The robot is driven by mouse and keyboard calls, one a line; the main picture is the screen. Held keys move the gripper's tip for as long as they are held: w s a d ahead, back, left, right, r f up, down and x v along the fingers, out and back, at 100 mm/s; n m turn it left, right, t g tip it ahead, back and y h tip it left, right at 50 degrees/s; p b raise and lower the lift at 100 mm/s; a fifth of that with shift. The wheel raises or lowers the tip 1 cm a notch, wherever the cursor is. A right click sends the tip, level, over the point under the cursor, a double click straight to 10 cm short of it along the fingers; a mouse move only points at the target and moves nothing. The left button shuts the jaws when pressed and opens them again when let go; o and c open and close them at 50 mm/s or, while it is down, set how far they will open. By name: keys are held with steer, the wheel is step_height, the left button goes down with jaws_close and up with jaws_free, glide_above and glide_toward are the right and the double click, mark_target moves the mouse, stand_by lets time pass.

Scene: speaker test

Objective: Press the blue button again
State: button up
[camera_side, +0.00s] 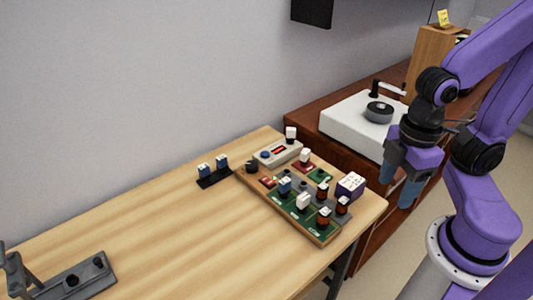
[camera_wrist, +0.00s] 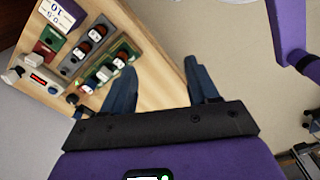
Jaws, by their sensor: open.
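The blue button (camera_side: 265,155) looks like a small round blue cap on the left end of a light grey box (camera_side: 288,150) with a red display. The box stands at the back of a wooden board of parts on the table. In the wrist view the box (camera_wrist: 37,79) is at the far left, with a small blue spot (camera_wrist: 52,90) at its end. My gripper (camera_side: 398,190) is open and empty, pointing down to the right of the board and apart from it. Its two blue fingers (camera_wrist: 160,70) stand well apart in the wrist view, with nothing between them.
A white turntable (camera_side: 350,120) sits behind. The table's left middle (camera_side: 150,235) is clear.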

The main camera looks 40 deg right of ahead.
steer(key=shift+c, duration=0.2)
jaws_close()
stand_by(1.6)
